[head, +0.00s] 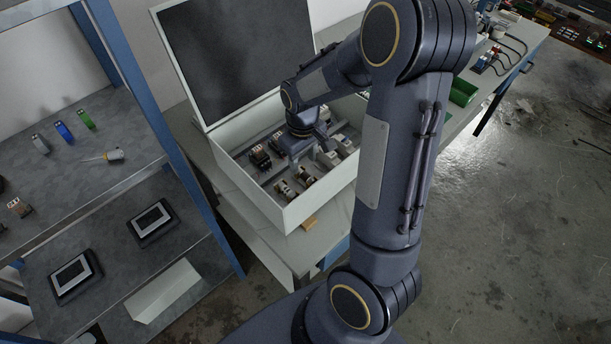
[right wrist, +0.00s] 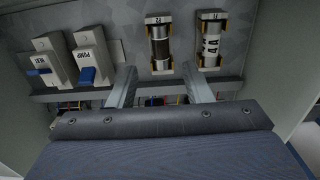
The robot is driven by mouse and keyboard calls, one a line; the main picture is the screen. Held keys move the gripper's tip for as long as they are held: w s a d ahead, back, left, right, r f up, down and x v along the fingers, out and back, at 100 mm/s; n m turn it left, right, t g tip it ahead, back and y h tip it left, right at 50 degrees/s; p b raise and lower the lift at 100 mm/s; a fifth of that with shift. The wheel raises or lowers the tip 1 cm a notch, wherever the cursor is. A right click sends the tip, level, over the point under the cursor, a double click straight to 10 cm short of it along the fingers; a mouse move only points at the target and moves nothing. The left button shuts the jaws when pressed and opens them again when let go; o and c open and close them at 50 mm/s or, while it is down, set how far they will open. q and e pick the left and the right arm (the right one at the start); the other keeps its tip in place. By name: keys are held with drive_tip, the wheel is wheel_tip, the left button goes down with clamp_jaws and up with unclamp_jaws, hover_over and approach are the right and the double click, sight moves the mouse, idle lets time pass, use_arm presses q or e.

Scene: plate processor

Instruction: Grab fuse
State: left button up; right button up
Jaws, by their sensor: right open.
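Two fuses in holders are mounted side by side inside the open box. In the right wrist view, one has a dark body (right wrist: 161,45) and the other a pale, printed body (right wrist: 210,42). My right gripper (right wrist: 159,75) is open and empty. In the right wrist view its fingertips lie on either side of the dark fuse's near end; I cannot tell the gap in depth. In the head view my right gripper (head: 303,143) is inside the box, partly hidden by its wrist. My left gripper is not in view.
White switches with blue levers (right wrist: 90,57) stand beside the fuses. The box walls (head: 310,205) enclose the space, and its dark-panelled lid (head: 240,55) stands open behind. A shelf (head: 90,185) at left holds small parts, a screwdriver (head: 105,156) and two dark devices.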

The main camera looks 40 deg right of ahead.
sight(306, 174)
drive_tip(key=f, duration=0.2)
drive_tip(key=s+f, duration=0.1)
drive_tip(key=shift+s+f+p, duration=0.1)
drive_tip(key=shift+f+p, duration=0.2)
drive_tip(key=shift+f, duration=0.5)
clamp_jaws()
drive_tip(key=shift+r, duration=0.2)
